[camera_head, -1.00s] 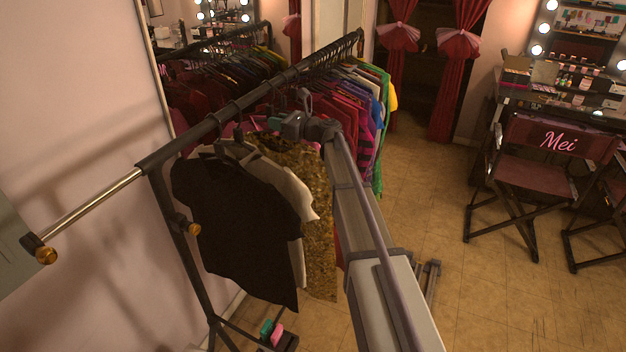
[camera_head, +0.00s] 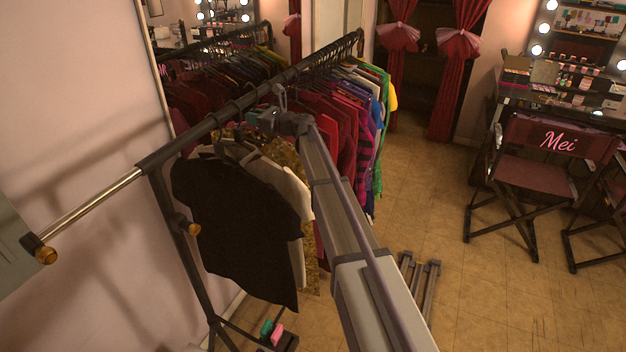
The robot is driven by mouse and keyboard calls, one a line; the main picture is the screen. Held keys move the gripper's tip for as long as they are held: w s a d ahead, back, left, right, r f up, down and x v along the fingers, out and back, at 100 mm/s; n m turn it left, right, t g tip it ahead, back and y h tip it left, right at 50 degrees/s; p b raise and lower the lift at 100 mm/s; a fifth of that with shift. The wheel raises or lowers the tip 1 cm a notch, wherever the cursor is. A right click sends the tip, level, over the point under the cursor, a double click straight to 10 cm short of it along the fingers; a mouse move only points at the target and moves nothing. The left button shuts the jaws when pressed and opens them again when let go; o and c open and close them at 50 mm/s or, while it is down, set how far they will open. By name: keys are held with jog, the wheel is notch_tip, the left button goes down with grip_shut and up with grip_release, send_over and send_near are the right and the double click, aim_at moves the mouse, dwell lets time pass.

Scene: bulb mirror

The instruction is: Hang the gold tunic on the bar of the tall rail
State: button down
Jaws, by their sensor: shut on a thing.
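The gold tunic (camera_head: 286,152) is a glittery, mottled gold garment hanging below my gripper, partly hidden behind my arm and the white and black shirts. My gripper (camera_head: 268,121) is shut at the top of the tunic, seemingly on its hanger, whose hook (camera_head: 280,96) rises above the jaws. The hook is close to the bar (camera_head: 190,136) of the tall rail, on its right side. I cannot tell whether it touches the bar. The dark bar slopes from lower left to upper right.
A black shirt (camera_head: 235,220) and a white shirt (camera_head: 298,196) hang at the near end of the bar. Dense coloured clothes (camera_head: 345,120) hang farther along. A mirror at left reflects them. The floor (camera_head: 420,210) at right is clear up to the folding chair (camera_head: 545,165).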

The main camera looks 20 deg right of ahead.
jog(key=shift+f, duration=0.1)
dwell(0.3)
jog(key=shift+f+b, duration=0.85)
jog(key=shift+b, duration=0.1)
jog(key=c, duration=1)
grip_release()
jog(key=shift+o, duration=0.2)
jog(key=shift+s, duration=0.1)
jog(key=shift+v, duration=3.45)
jog(key=shift+f, duration=0.1)
